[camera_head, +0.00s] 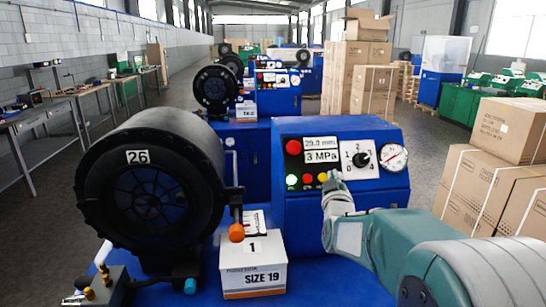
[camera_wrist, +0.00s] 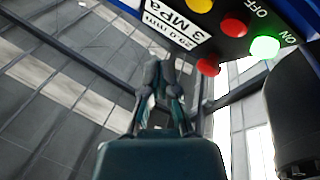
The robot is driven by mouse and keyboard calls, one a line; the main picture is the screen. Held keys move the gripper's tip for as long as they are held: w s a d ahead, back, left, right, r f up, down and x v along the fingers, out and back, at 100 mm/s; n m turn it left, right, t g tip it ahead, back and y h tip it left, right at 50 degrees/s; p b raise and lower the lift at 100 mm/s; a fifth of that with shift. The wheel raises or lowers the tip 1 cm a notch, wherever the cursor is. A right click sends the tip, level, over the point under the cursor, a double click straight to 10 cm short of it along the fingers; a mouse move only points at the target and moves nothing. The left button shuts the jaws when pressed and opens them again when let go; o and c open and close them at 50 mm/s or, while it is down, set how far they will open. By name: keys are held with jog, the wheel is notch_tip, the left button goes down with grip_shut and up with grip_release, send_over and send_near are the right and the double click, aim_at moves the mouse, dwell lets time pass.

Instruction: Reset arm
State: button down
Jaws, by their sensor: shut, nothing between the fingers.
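My gripper (camera_head: 333,178) is in front of the blue control panel (camera_head: 290,212) of the near crimper, close below the label and the dial. Its fingers are together and empty; whether they touch the panel cannot be told. In the wrist view my gripper (camera_wrist: 165,72) points up, with the panel's buttons beyond and to the right. The green ON light (camera_wrist: 265,47) is lit, beside a red OFF button (camera_wrist: 233,27).
The black crimper drum marked 26 (camera_head: 150,190) stands left of the panel. An orange-tipped lever (camera_head: 237,232) and a white SIZE 19 box (camera_head: 253,278) stand between them. Stacked cartons (camera_head: 480,190) are at the right. More crimpers stand behind. The aisle at left is open.

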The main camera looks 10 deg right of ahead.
jog(key=s+a+f+m+g+y, duration=0.1)
jog(key=s+a+f+g, duration=0.2)
jog(key=s, duration=0.9)
jog(key=s+a+f+m+g+y, duration=0.1)
jog(key=s+g, duration=0.5)
jog(key=s, duration=0.6)
jog(key=s+a+f+m+g+y, duration=0.1)
jog(key=s+a+f+g, duration=0.3)
jog(key=s, duration=0.7)
jog(key=shift+s+a+f+g+y, duration=0.35)
jog(key=shift+a+f+y, duration=0.2)
jog(key=shift+f+y, duration=0.25)
